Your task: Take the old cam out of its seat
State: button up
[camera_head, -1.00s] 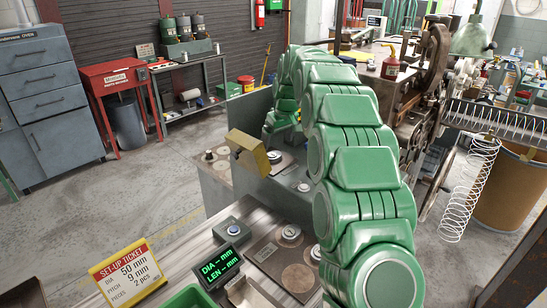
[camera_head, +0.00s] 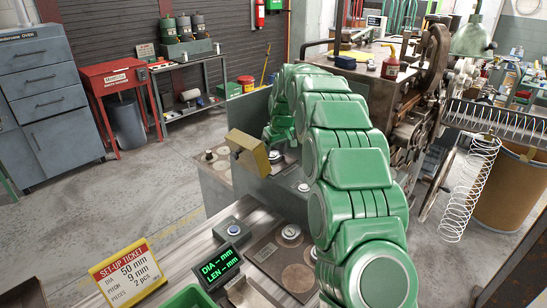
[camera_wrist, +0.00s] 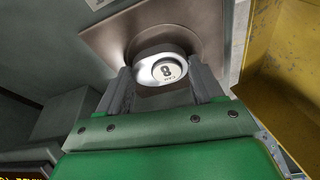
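The old cam (camera_wrist: 160,65) is a pale, rounded metal piece with a numbered round face. In the wrist view it sits on a brownish metal plate (camera_wrist: 105,35). My gripper (camera_wrist: 160,72) is at the cam, with one grey finger on each side of it. The fingers are spread, and I see no clear grip on the cam. The cam's underside and its seat are hidden. In the head view my green arm reaches away over the bench, and its far end comes down beside a yellow block (camera_head: 250,155).
The yellow block's side (camera_wrist: 285,70) stands close right of my gripper in the wrist view. On the bench are a set-up ticket (camera_head: 126,272), a green-lettered display (camera_head: 222,268) and a round piece on a brown plate (camera_head: 291,232). A wire coil (camera_head: 470,190) hangs at right.

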aim_at(275, 156)
jog(key=c, duration=0.6)
jog(key=shift+c, duration=0.2)
jog(key=shift+r, duration=1.75)
jog(key=shift+s+d+r, duration=0.1)
jog(key=shift+s+r, duration=0.55)
jog(key=shift+s, duration=0.05)
jog(key=s+d+r, duration=0.1)
jog(key=s+r, duration=0.6)
jog(key=s, duration=0.4)
jog(key=shift+d+r, duration=0.25)
jog(key=shift+r, duration=0.05)
jog(key=shift+s+d+r, duration=0.15)
jog(key=shift+s+r, duration=0.15)
jog(key=shift+s, duration=0.45)
